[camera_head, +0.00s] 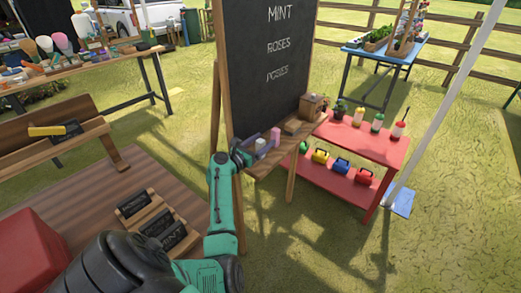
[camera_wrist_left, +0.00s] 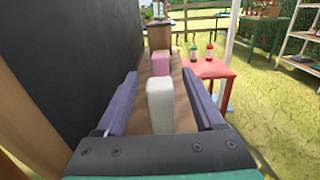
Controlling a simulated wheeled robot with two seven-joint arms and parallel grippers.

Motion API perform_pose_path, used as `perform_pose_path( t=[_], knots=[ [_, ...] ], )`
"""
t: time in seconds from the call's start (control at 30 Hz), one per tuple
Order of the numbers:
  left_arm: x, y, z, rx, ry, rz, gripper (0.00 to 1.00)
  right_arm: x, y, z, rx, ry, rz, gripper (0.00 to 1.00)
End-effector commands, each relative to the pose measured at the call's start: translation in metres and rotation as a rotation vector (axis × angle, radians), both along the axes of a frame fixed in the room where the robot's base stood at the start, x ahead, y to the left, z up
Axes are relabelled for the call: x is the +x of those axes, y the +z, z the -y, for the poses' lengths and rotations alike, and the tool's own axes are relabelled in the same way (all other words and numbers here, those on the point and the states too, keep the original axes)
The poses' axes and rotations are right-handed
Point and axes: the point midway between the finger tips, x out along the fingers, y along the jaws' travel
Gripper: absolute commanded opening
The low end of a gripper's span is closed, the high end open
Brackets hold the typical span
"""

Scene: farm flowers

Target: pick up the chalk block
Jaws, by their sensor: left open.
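A white chalk block (camera_head: 261,144) stands on the wooden ledge (camera_head: 268,168) below the chalkboard. A pink block (camera_head: 275,136) stands just beyond it. In the left wrist view the white block (camera_wrist_left: 160,108) is between the purple fingers of my open left gripper (camera_wrist_left: 159,80), with gaps on both sides. The pink block (camera_wrist_left: 160,62) is further along the ledge, past the fingertips. In the head view my left gripper (camera_head: 259,142) reaches along the ledge from the left, its fingers partly hiding the white block. My right gripper is not in view.
The chalkboard (camera_head: 265,60) rises close beside the left finger. A brown block (camera_head: 292,127) and a wooden box (camera_head: 313,107) lie further along the ledge. A red table (camera_head: 365,145) with bottles stands to the right. Open grass lies in front of it.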

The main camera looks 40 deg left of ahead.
Motion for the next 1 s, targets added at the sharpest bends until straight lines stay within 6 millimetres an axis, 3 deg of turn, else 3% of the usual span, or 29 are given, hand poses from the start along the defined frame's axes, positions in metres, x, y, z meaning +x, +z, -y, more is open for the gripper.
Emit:
perform_pose_path(
  t=[0.1, 0.33, 0.5, 0.53, 0.83, 1.0],
  knots=[
    [0.018, 0.000, -0.001, -0.001, 0.000, 0.000, 0.70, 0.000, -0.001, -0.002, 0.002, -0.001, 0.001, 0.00],
    [0.021, 0.000, -0.001, 0.000, 0.001, 0.000, 0.70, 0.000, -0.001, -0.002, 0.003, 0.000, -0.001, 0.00],
    [0.021, 0.000, -0.001, 0.000, 0.001, 0.000, 0.05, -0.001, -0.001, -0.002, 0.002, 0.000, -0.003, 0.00],
    [0.021, 0.000, -0.001, 0.000, 0.001, 0.000, 0.00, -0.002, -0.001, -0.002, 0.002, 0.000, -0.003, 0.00],
    [0.021, 0.002, 0.000, 0.000, 0.000, 0.000, 0.00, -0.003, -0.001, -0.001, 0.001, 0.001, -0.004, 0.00],
    [0.021, 0.019, 0.000, 0.002, -0.001, 0.002, 0.00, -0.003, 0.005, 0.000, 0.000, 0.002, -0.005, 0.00]
  ],
)
